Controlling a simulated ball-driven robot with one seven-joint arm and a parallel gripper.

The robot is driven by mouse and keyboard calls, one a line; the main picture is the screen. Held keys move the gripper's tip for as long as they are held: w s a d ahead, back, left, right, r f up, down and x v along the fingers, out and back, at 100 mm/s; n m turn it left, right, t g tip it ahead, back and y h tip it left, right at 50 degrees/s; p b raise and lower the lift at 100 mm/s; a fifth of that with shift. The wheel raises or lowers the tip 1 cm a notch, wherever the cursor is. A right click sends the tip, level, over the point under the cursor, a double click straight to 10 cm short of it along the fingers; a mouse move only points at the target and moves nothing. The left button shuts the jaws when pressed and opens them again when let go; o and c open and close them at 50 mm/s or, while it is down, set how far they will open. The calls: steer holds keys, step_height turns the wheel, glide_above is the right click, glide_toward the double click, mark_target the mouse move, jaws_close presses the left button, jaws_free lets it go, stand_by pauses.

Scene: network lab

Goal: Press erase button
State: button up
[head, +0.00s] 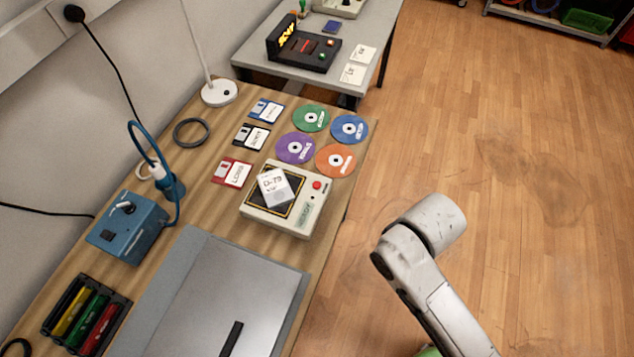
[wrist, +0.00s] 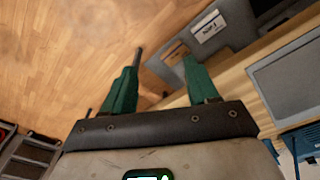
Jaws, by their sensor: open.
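A beige box device (head: 285,223) with a black top panel stands on the wooden desk in the head view. A white block (head: 275,187) marked "D-79" lies tilted across that panel. A red button (head: 317,185) sits on the device's right side, above a greenish label too small to read surely. My gripper shows in the wrist view (wrist: 162,56), with green fingers spread apart and nothing between them. It points over the floor and desk edge, away from the device. The gripper is not clearly seen in the head view, where my arm is right of the desk.
Several discs (head: 294,148) and floppy disks (head: 251,135) lie behind the device. A blue box (head: 127,228) with a cable is at left, and a grey case (head: 215,290) in front. A black lit device (head: 304,48) stands on a grey table (head: 262,60). The floor at right is clear.

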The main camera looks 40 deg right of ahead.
jaws_close()
stand_by(0.3)
stand_by(0.8)
